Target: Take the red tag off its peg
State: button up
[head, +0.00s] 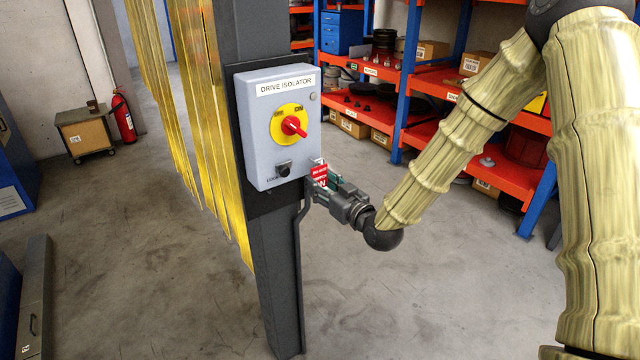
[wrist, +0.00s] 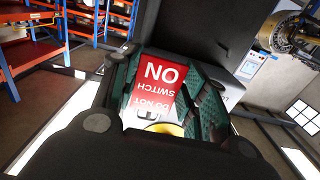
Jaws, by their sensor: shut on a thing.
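The red tag (head: 319,174) is at the lower right side of the grey drive isolator box (head: 258,130). My gripper (head: 322,186) is shut on the tag, close beside the box's right side. The gripper also fills the middle of the wrist view (wrist: 165,100). The peg is hidden, and I cannot tell whether the tag still hangs on it.
The box is mounted on a dark post (head: 275,270) and carries a red rotary switch (head: 291,125) on a yellow plate. Yellow strip curtains (head: 205,100) hang to the left. Red shelves (head: 440,85) stand behind at right. The floor in front is clear.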

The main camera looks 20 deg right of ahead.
jog(key=shift+v, duration=2.65)
jog(key=shift+r, duration=0.15)
